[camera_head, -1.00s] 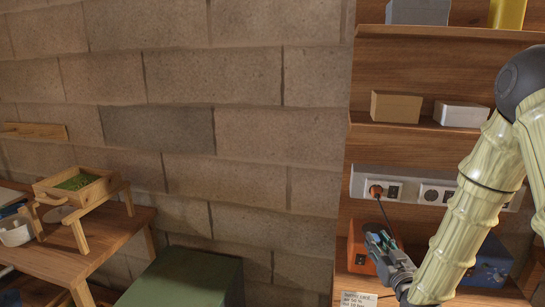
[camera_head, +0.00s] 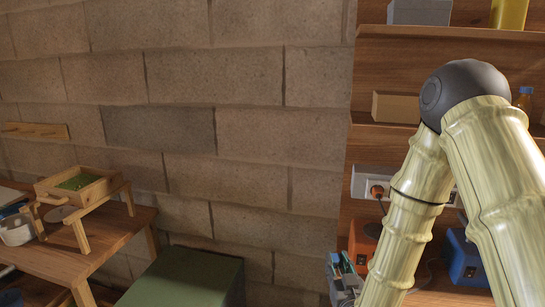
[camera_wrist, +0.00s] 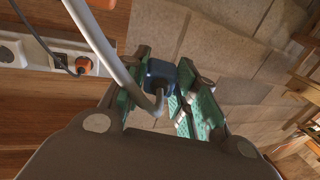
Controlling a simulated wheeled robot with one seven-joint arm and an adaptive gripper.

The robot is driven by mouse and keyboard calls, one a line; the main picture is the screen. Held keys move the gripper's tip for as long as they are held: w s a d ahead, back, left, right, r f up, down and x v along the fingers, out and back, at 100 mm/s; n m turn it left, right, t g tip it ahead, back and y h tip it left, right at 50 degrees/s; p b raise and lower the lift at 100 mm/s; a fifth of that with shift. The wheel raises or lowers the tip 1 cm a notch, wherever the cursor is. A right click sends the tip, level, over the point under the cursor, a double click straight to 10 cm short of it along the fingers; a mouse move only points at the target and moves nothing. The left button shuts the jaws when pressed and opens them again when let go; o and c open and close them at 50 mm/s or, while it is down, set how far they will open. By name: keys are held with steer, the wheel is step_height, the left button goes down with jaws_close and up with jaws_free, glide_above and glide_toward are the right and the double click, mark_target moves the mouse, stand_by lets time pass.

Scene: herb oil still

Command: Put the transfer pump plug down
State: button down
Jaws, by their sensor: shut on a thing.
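A blue plug (camera_wrist: 162,73) with a thick grey cord (camera_wrist: 98,40) sits between the green-padded fingers of my gripper (camera_wrist: 163,88) in the wrist view. My gripper is shut on it, off any surface. The cord curves up past the left finger. In the head view my gripper (camera_head: 344,277) is low, at the left edge of the shelf unit, and my arm hides part of the area behind it. The plug is too small to make out clearly there.
A white socket strip (camera_head: 360,183) on the shelf back holds an orange plug (camera_head: 378,191). An orange box (camera_head: 362,243) and a blue box (camera_head: 467,258) stand below. A green cabinet (camera_head: 188,278) is to the left, and a wooden table (camera_head: 112,240) further left.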

steer(key=m+h, duration=0.2)
steer(key=h, duration=0.1)
steer(key=shift+s+a, duration=0.1)
steer(key=shift+s, duration=0.05)
steer(key=shift+s+m+g+h, duration=0.15)
steer(key=shift+s+m+h, duration=0.25)
steer(key=shift+h, duration=0.3)
steer(key=shift+s+m+g+h, duration=0.15)
steer(key=shift+s+m+h, duration=0.1)
steer(key=shift+m+h, duration=0.35)
